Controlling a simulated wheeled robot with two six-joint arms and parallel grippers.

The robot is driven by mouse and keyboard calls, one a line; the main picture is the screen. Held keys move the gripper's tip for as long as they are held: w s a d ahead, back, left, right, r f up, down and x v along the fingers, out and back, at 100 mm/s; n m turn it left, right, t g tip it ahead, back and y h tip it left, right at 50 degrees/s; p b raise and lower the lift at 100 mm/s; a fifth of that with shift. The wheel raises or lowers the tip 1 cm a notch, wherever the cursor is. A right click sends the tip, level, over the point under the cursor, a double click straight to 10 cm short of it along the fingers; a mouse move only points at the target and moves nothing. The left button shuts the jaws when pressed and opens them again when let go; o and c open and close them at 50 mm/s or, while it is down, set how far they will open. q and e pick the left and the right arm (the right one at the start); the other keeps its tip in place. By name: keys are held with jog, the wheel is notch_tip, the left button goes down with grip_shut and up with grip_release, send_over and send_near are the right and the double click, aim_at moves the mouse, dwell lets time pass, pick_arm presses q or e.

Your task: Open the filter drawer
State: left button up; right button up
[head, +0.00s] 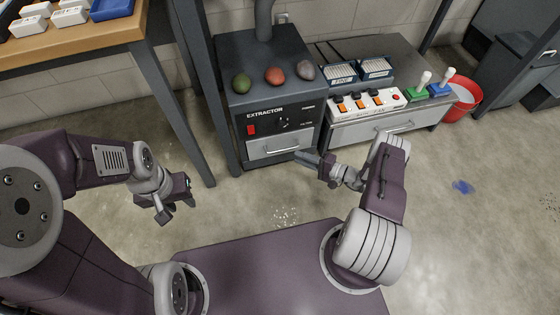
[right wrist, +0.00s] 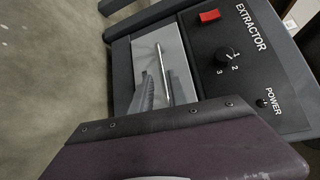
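The grey extractor box (head: 265,85) has a pale filter drawer (head: 268,146) low in its front, with a bar handle (head: 283,150). The drawer looks flush with the front. My right gripper (head: 307,158) is at the right end of the drawer, close to the handle. In the right wrist view the two fingers of this gripper (right wrist: 163,92) are apart, with the handle bar (right wrist: 163,72) showing between them. I cannot tell whether they touch it. My left gripper (head: 176,207) is open and empty, over the floor at the left, away from the extractor.
Green, red and grey lumps (head: 274,75) lie on the extractor. A dark table leg (head: 172,110) stands left of it. A second grey cabinet (head: 385,125), bearing a switch strip (head: 368,102), stands right, beside a red bucket (head: 465,101). The floor in front is mostly clear.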

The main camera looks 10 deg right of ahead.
aim_at(282, 150)
jog(key=b+x, duration=0.5)
jog(key=x, duration=0.4)
grip_shut()
dwell(1.3)
